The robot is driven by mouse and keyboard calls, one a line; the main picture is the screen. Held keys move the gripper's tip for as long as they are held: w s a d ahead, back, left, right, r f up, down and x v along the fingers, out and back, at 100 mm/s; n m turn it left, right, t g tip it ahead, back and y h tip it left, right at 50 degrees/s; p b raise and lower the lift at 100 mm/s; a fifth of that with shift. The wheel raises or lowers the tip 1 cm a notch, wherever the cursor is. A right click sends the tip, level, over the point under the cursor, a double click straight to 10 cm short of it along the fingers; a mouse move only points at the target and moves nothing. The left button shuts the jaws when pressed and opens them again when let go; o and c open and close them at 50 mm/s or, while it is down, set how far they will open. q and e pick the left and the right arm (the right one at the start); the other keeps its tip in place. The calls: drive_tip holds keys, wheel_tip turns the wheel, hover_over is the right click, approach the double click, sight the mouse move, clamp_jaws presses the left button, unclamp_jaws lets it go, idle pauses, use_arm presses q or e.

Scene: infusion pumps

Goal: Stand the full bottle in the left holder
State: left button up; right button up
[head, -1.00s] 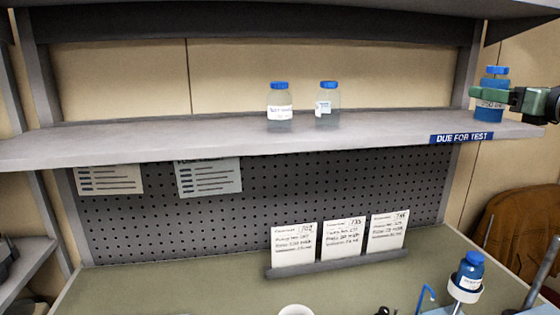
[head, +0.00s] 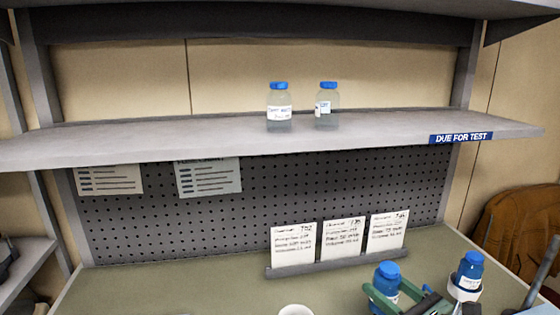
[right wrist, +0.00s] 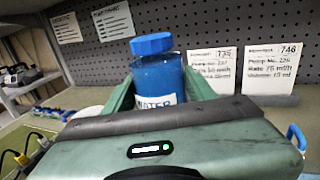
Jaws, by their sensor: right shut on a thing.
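A full bottle of blue liquid with a blue cap (head: 387,270) is between the green fingers of my right gripper (head: 384,292), low over the bench at the bottom right. In the right wrist view the same bottle (right wrist: 158,75) stands upright between the fingers, and its label reads "WATER". Another blue bottle (head: 471,268) sits in a white ring holder (head: 464,293) just to the right. The left holder cannot be made out; my gripper and the picture's lower edge cover that area. My left gripper is not in view.
Two clear, blue-capped bottles (head: 279,105) (head: 327,104) stand on the shelf (head: 200,133), marked "DUE FOR TEST". Several white cards (head: 343,238) stand in a rack at the bench's back. A white round vessel (head: 295,309) is at the bottom edge. The bench's left part is clear.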

drive_tip(key=s+a+f+m+t+h+b, duration=0.1)
drive_tip(key=s+a+f+m+h, duration=0.1)
drive_tip(key=s, duration=0.8)
drive_tip(key=s+a+f+m+t+h+b, duration=0.1)
drive_tip(key=s+a+f+m+h, duration=0.1)
drive_tip(key=s+f+m+h, duration=0.2)
drive_tip(key=s+h, duration=0.3)
drive_tip(key=s, duration=0.3)
drive_tip(key=shift+s+f, duration=0.2)
drive_tip(key=shift+f, duration=0.05)
